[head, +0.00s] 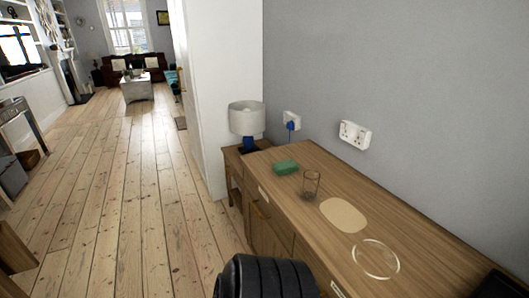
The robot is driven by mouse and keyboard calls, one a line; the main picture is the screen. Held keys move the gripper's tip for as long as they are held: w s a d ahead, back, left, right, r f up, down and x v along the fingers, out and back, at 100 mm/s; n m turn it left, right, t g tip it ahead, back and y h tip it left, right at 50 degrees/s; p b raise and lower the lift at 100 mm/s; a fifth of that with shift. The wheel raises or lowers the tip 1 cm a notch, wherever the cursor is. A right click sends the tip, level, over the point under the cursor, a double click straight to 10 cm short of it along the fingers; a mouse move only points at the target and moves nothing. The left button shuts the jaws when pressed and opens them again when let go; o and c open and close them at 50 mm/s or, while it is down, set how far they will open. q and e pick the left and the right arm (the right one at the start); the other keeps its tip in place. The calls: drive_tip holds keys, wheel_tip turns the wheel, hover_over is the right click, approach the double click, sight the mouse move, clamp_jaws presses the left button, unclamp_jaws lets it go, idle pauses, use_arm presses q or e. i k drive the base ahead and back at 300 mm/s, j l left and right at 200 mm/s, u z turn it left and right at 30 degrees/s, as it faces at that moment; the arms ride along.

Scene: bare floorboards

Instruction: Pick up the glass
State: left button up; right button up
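A clear glass (311,185) stands upright on the wooden sideboard (430,238), close to its front edge. A green block-like object (286,167) lies just behind and left of the glass. A black ribbed part, probably a link of my own arm, shows at the bottom middle, in front of the sideboard. No gripper fingers show in the head view, so I cannot see where either gripper is relative to the glass.
A beige oval mat (343,215) and a clear round plate (375,259) lie right of the glass. A white-shaded lamp (246,120) stands beyond the sideboard. A grey wall (420,80) runs behind it. Open floorboards (120,210) extend to the left.

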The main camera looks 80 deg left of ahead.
sight(311, 177)
drive_tip(key=k+u, duration=0.1)
drive_tip(key=u, duration=2.1)
